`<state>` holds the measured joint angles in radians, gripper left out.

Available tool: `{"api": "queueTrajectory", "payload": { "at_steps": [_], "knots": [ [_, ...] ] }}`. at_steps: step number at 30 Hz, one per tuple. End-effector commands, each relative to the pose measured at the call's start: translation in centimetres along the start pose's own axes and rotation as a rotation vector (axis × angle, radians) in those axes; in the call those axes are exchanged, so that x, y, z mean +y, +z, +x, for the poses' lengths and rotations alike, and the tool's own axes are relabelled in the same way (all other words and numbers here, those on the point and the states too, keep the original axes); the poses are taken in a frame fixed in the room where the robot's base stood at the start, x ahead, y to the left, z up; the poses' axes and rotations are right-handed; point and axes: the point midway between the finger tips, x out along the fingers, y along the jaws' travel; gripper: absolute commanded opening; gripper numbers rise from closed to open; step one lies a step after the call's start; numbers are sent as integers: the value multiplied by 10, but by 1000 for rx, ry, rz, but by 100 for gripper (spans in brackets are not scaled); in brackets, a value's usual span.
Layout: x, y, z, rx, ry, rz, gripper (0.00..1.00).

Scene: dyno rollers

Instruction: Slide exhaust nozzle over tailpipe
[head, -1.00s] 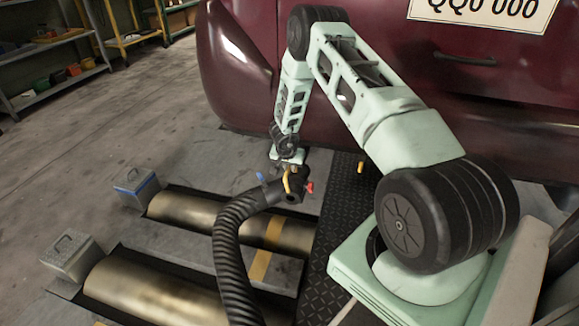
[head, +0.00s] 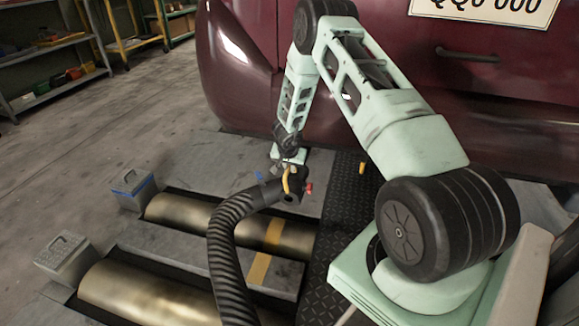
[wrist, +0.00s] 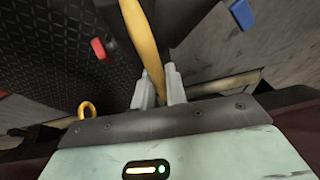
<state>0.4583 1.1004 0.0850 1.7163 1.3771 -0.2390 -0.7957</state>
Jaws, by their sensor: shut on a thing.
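The exhaust nozzle (head: 291,190) is a black fitting with a yellow handle, a blue tab and a red tab, at the end of a ribbed black hose (head: 222,243). My gripper (head: 287,168) is shut on the yellow handle, holding the nozzle above the rollers, in front of the car's bumper. In the wrist view, the two grey fingers of my gripper (wrist: 159,84) pinch the yellow handle (wrist: 146,45); the red tab (wrist: 98,48) and blue tab (wrist: 241,14) show on either side. I cannot make out the tailpipe in either view.
The dark red car (head: 235,75) fills the back. Brass rollers (head: 145,293) lie in the floor, with grey boxes (head: 65,258) at their left ends. A yellow loop (head: 362,167) stands by the black tread plate (head: 342,205).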

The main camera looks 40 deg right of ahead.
Motion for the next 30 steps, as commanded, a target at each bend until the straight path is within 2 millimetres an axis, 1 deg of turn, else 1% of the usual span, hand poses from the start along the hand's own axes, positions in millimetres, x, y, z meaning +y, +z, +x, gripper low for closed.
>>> {"api": "queueTrajectory", "payload": {
  "at_steps": [6, 30],
  "knots": [
    [-1, -2, 0, 5, -13, 7, 0],
    [0, -1, -1, 3, -52, 23, 0]
  ]
}}
